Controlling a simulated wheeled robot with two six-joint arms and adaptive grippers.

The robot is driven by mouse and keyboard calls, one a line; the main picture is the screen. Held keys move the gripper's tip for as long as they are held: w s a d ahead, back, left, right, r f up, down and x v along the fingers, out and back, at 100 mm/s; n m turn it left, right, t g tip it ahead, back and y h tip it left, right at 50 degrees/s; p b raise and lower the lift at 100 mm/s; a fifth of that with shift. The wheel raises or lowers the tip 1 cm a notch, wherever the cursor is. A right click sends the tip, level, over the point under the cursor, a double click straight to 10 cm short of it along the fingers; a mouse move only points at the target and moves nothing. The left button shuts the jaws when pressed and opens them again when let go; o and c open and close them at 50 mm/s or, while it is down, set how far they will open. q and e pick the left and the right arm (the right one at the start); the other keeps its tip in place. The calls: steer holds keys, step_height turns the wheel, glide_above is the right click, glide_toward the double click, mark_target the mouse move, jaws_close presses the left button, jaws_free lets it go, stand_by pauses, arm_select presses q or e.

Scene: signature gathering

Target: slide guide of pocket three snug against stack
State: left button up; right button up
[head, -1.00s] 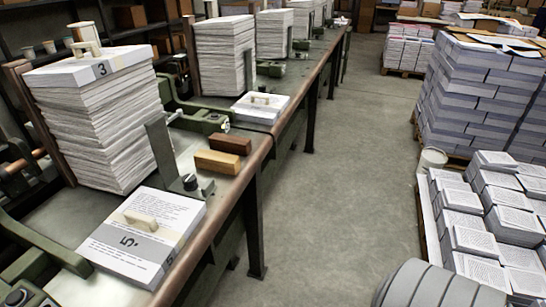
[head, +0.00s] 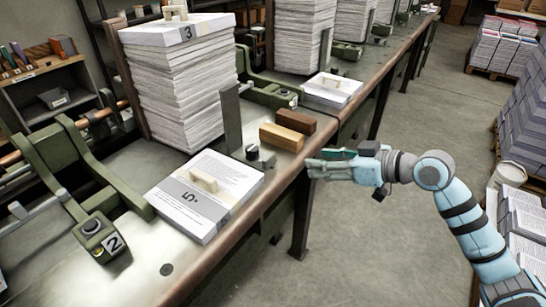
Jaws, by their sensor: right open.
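The tall paper stack (head: 180,90) of pocket three stands on the bench, topped by a bundle marked 3 (head: 176,31). The guide, an upright grey metal plate (head: 231,118), stands at the stack's right front edge. Its base has a dark round knob (head: 252,152). I cannot tell whether the plate touches the stack. My right gripper (head: 318,166) is open and empty at the bench's front edge, pointing left, to the right of the guide and apart from it. My left gripper is not in view.
A bundle marked 5 (head: 205,197) lies in front of the guide. A unit marked 2 (head: 108,240) is at lower left. The floor (head: 375,250) beside the bench is clear.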

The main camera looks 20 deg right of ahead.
mark_target(270, 156)
steer(key=shift+n+y, duration=0.4)
steer(key=x, duration=0.4)
steer(key=a+x, duration=0.1)
steer(key=x, duration=0.9)
steer(key=shift+s+a+r+b, duration=0.15)
steer(key=shift+s+r+b, duration=0.15)
steer(key=shift+s+r, duration=0.1)
steer(key=shift+g, duration=0.3)
steer(key=shift+c, duration=0.5)
jaws_close()
